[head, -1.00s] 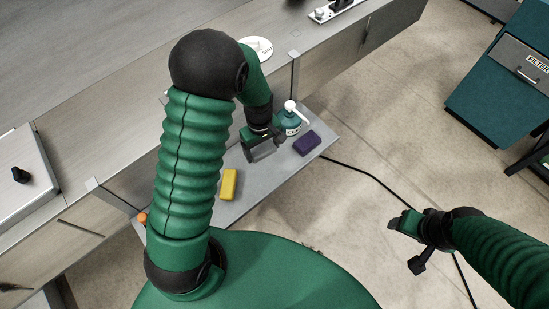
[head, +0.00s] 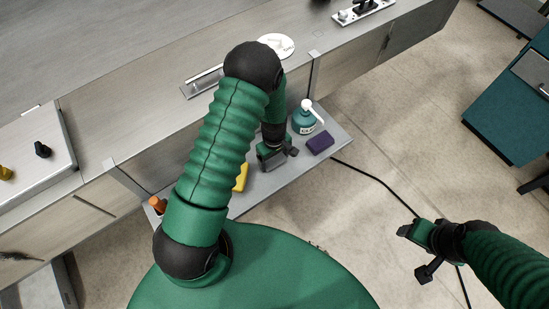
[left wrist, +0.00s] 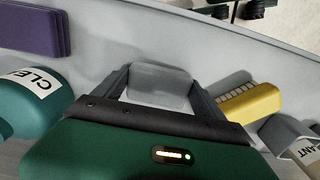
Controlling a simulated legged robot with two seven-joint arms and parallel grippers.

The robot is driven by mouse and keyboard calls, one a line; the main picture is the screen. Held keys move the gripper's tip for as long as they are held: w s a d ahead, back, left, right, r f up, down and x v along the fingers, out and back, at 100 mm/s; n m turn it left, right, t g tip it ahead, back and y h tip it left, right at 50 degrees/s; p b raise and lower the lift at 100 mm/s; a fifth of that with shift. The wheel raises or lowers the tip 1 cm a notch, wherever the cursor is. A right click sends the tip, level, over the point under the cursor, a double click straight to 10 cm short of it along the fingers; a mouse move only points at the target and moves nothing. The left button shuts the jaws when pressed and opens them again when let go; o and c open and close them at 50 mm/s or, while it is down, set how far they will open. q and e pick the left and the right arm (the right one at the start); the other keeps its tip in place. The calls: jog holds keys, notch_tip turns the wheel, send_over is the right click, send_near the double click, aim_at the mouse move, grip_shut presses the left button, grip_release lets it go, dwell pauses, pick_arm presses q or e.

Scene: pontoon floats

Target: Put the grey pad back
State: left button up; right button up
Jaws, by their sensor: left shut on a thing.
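My left gripper (head: 272,163) is over the grey shelf (head: 265,188). In the left wrist view, this gripper (left wrist: 158,85) is shut on the grey pad (left wrist: 160,88), a light grey block between its two fingers. The pad is close above or on the shelf; I cannot tell whether it touches. In the head view the gripper mostly hides the pad. My right gripper (head: 414,252) is at the right over the floor, its fingers apart and empty.
A purple block (head: 320,142) and a teal bottle with a white top (head: 304,121) stand on the shelf to the right. A yellow brush (left wrist: 250,103) lies on the other side, partly behind my arm in the head view. An orange-capped item (head: 157,204) is at the shelf's left end.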

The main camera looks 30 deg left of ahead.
pick_arm(q)
jog(key=o, duration=0.9)
jog(key=shift+a+f, duration=0.1)
jog(key=shift+f, duration=0.1)
jog(key=o, duration=0.4)
jog(key=shift+a, duration=0.4)
jog(key=shift+c, duration=0.2)
